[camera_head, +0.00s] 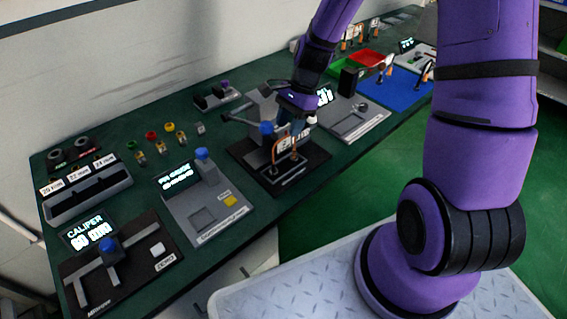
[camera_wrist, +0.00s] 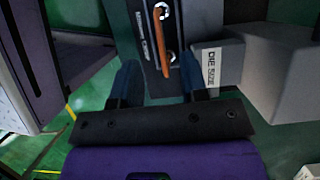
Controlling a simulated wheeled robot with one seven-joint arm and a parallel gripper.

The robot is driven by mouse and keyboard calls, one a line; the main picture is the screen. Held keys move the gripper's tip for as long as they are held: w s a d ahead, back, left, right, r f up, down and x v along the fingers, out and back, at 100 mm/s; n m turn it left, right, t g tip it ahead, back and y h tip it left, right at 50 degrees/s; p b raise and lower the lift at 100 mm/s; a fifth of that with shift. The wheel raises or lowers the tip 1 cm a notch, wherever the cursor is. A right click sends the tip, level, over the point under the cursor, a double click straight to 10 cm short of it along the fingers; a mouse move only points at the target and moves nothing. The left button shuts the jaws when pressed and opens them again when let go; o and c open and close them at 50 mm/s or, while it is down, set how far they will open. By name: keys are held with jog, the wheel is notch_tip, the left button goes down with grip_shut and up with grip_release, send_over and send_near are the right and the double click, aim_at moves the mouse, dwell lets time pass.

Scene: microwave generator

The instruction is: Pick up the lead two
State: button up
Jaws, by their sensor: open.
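In the wrist view an orange lead (camera_wrist: 163,38) with shiny hooked ends lies along a dark grey block with a printed label. It lies ahead of and between my fingers. I cannot read whether it is lead two. My gripper (camera_wrist: 157,72) is open, its two dark fingers apart, with nothing clearly held. In the head view my gripper (camera_head: 290,128) is low over a black fixture, and an orange loop (camera_head: 275,152) shows beside its fingers. The gripper partly hides the fixture. More orange-and-white leads (camera_head: 386,68) stand near the blue mat, farther back.
A white-labelled grey block (camera_wrist: 208,68) is close to the right finger. On the green bench (camera_head: 262,205) stand a caliper station (camera_head: 120,262), a gauge station (camera_head: 207,210) and a grey three-slot rack (camera_head: 88,192). A blue mat (camera_head: 400,92) and red bin (camera_head: 366,58) lie farther back.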

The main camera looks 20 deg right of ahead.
aim_at(284, 145)
jog(key=shift+d+x, duration=0.1)
jog(key=shift+x, duration=1.3)
jog(key=shift+d+x, duration=0.15)
jog(key=shift+x, duration=1.25)
jog(key=shift+w, duration=0.2)
grip_shut()
